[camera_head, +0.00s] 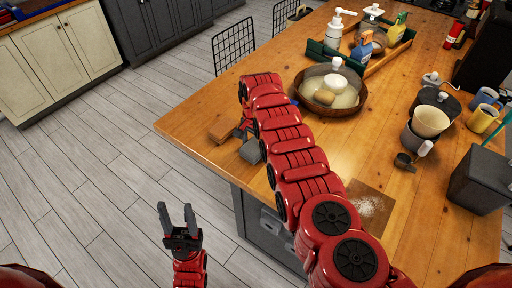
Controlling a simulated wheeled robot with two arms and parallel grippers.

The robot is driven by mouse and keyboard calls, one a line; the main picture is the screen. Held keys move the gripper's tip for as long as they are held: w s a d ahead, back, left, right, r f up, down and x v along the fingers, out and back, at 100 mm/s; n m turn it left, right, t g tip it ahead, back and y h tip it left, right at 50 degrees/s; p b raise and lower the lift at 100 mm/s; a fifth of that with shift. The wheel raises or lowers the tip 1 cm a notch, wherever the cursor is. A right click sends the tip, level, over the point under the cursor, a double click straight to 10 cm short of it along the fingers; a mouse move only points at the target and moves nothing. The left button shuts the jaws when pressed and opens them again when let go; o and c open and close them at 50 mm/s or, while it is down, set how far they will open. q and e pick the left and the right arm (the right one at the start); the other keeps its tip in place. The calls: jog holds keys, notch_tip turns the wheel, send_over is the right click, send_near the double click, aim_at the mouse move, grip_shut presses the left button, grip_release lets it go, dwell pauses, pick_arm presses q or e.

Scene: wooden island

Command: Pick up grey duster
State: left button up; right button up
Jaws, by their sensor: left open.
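A small grey block-like thing (251,152), which I take to be the grey duster, is at the near-left edge of the wooden island (190,112). My right arm stretches over the island from the lower right. Its gripper (241,129) points down just behind the grey thing, mostly hidden by the arm. I cannot tell whether it touches the grey thing or whether its jaws are open. My left gripper (177,220) is over the floor at the lower left, away from the island, with its two fingers apart and empty.
A brown block (222,130) lies left of the right gripper. A round basin (330,109) with things in it is behind the arm. A green caddy (319,52) with bottles stands farther back. Mugs (482,118) and a grey box (477,181) are at right. A wire chair (233,47) stands beyond.

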jog(key=c, duration=0.9)
jog(key=shift+o, duration=0.2)
jog(key=shift+r, duration=0.15)
